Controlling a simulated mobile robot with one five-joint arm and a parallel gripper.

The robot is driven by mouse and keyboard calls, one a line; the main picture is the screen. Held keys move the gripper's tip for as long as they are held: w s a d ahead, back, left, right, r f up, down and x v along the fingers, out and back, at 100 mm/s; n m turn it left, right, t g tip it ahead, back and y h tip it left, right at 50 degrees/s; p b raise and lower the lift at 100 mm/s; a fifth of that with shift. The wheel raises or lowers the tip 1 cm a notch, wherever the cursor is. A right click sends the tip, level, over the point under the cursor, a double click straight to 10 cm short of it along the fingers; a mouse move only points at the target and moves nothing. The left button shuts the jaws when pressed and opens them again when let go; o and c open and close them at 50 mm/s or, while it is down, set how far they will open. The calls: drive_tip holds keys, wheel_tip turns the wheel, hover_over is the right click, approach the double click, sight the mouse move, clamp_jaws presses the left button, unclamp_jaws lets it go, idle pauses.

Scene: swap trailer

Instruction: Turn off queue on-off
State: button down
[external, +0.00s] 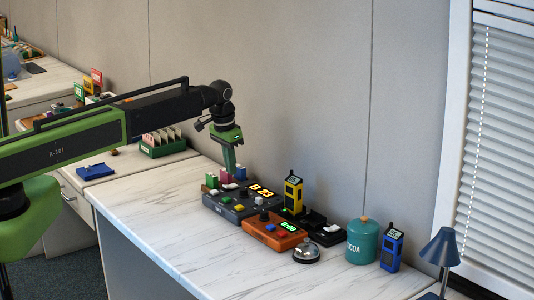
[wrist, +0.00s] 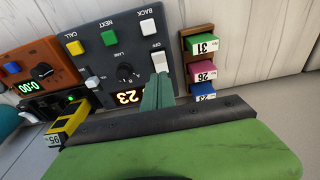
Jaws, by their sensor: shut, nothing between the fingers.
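The dark grey queue console (external: 228,207) stands on the desk with its orange display (external: 262,189) lit, reading "B 23". In the wrist view the console (wrist: 117,50) shows a yellow CALL, a green NEXT and a white BACK button and a LANE knob. A white on-off switch (wrist: 159,61) sits beside the printed word OFF. My gripper (external: 232,171) is shut and empty over the console's back part. In the wrist view its green fingertips (wrist: 159,78) are right at the switch and cover part of its near end. I cannot tell whether they touch it.
An orange timer box (external: 273,234), a silver bell (external: 306,252), a yellow handset (external: 293,193) and a black device (external: 325,230) stand close by. Coloured number blocks (wrist: 202,65) stand beside the console. A teal canister (external: 362,243) and blue handset (external: 391,248) are farther right. The desk front is clear.

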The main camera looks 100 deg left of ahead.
sight(227, 186)
drive_tip(key=f, duration=0.1)
drive_tip(key=f+b, duration=0.1)
drive_tip(key=s+d+f, duration=0.1)
drive_tip(key=shift+b, duration=0.35)
drive_tip(key=shift+s+d+f+b, duration=0.2)
drive_tip(key=shift+d+f+b, duration=0.05)
drive_tip(key=shift+f+b, duration=0.2)
drive_tip(key=shift+t+y, duration=0.4)
drive_tip(key=shift+w+a+r, duration=0.1)
drive_tip(key=shift+a, duration=0.05)
drive_tip(key=shift+w+a+r, duration=0.2)
drive_tip(key=shift+w+a, duration=0.3)
drive_tip(key=shift+w, duration=0.05)
